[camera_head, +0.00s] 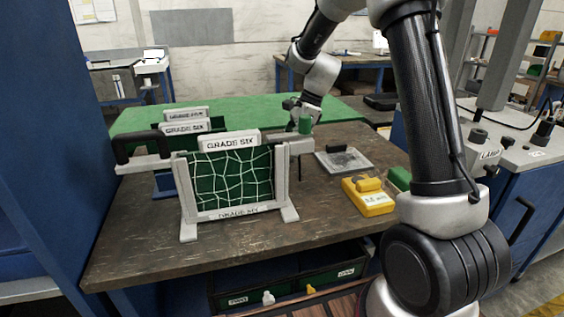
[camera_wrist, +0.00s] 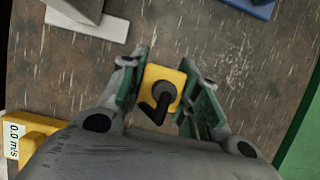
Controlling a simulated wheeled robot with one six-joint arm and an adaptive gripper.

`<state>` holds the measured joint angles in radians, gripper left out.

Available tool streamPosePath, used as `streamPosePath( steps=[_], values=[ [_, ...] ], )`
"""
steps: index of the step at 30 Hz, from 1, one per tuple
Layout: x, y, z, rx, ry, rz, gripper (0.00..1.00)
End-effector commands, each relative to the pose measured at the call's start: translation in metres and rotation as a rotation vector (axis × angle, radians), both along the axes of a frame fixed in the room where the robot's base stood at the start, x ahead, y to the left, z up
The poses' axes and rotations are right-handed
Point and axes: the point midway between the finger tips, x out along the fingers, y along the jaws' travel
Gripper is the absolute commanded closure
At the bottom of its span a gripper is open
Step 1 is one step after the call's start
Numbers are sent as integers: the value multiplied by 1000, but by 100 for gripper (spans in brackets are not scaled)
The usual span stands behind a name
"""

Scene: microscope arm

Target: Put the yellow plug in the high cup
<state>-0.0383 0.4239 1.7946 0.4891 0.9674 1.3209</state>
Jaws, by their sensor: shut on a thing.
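The yellow plug (camera_wrist: 162,88) sits between the green finger pads of my gripper (camera_wrist: 162,92) in the wrist view. It shows as a yellow square with a grey round middle and a black bent piece. My gripper is shut on it. In the head view my gripper (camera_head: 305,124) is over the rear part of the table, behind the right post of the net stand. The plug is hidden there. I cannot make out a high cup in either view.
A white-framed stand with a green net panel (camera_head: 232,175) stands on the brown table (camera_head: 290,240). Right of it are a grey plate (camera_head: 342,160) and a yellow meter (camera_head: 370,198). The meter also shows in the wrist view (camera_wrist: 28,132). A green mat (camera_head: 235,104) lies behind.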

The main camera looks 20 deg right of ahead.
Motion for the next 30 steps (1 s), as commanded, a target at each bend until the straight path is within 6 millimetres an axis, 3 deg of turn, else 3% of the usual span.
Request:
streamPosePath(
  steps=[13, 24, 25, 28, 30],
  values=[
    [0, 0, -54, -1, 1, 1, 94],
    [0, 0, -58, 0, 0, 1, 94],
    [0, 0, -58, 0, 0, 1, 63],
    [0, 0, -58, 0, 0, 1, 47],
    [0, 0, -57, 0, -1, 2, 47]
  ],
)
